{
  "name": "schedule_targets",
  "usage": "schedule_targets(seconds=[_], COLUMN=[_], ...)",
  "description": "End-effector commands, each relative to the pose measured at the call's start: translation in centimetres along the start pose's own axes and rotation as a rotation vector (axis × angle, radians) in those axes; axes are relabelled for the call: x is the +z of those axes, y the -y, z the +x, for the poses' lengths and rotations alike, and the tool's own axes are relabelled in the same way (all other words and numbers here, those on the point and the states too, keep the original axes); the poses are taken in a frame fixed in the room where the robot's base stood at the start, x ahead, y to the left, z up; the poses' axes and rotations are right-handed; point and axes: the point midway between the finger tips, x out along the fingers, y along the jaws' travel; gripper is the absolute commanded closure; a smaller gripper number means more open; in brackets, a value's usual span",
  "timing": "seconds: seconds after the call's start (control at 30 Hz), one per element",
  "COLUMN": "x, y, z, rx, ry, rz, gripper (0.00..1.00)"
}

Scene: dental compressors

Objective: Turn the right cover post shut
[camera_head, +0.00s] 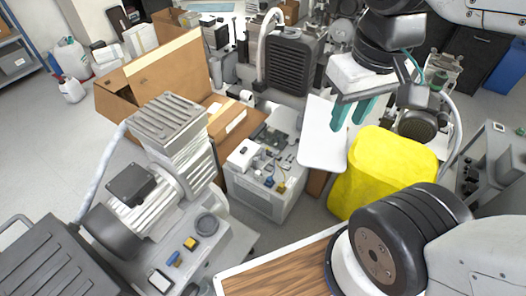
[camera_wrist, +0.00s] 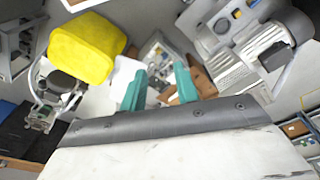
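My gripper (camera_head: 353,114) hangs down at the upper right, above the white panel. Its two teal fingers are apart with nothing between them; in the wrist view they frame a gap (camera_wrist: 160,82). A light grey box (camera_head: 262,197) with small fittings on top stands in the middle, lower than my gripper. A white panel (camera_head: 322,140), possibly its cover, stands tilted at its right side. In the wrist view the box (camera_wrist: 160,50) lies beyond the fingertips, partly hidden. I cannot tell which small fitting is the right cover post.
A yellow rounded object (camera_head: 385,168) stands close right of the panel. A grey compressor (camera_head: 150,205) stands at the left, with an open cardboard box (camera_head: 160,80) behind it. A dark finned unit (camera_head: 290,65) stands behind the grey box. Bare floor (camera_head: 40,150) shows at the left.

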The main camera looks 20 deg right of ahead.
Motion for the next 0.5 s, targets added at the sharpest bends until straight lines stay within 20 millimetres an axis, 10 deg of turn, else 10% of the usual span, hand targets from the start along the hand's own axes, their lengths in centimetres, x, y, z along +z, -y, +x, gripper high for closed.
schedule_targets(seconds=[0.23,0.5], x=[-2.1,-9.3], y=[-0.2,-0.7], z=[3.0,6.2], rx=[0.000,-0.001], ry=[0.177,0.327], rz=[0.010,0.027], gripper=[0.69,0.69])
